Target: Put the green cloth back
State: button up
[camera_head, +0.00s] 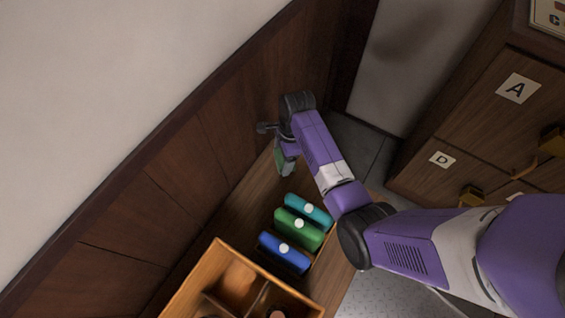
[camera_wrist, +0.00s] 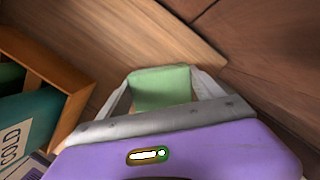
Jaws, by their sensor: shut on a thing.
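My gripper (camera_head: 286,168) is over the far end of a wooden bench, beside the dark panelled wall. It is shut on a pale green block-like thing, which I take to be the green cloth (camera_wrist: 160,88). The cloth fills the space between the two light fingers in the wrist view. In the head view only a narrow green part of it shows beside the gripper. I cannot tell whether it touches the wooden surface below.
Teal (camera_head: 308,209), green (camera_head: 298,230) and blue (camera_head: 284,253) rounded items with white dots lie in a row on the bench (camera_head: 225,222). A compartmented wooden box (camera_head: 190,283) stands nearer. Drawers (camera_head: 485,125) marked A and D stand right. A teal "COLD" item (camera_wrist: 35,112) shows in the wrist view.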

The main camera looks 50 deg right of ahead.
aim_at(282, 163)
jog(key=shift+f+b, duration=0.4)
jog(key=shift+f, duration=1.35)
jog(key=shift+f, duration=0.1)
jog(key=o, duration=1.8)
jog(key=shift+c, duration=0.2)
jog(key=r+p, duration=0.1)
jog(key=r, duration=0.3)
jog(key=d+r+p, duration=0.1)
jog(key=r, duration=0.3)
jog(key=s+r+p, duration=0.1)
jog(key=r, duration=0.3)
jog(key=shift+d, duration=0.3)
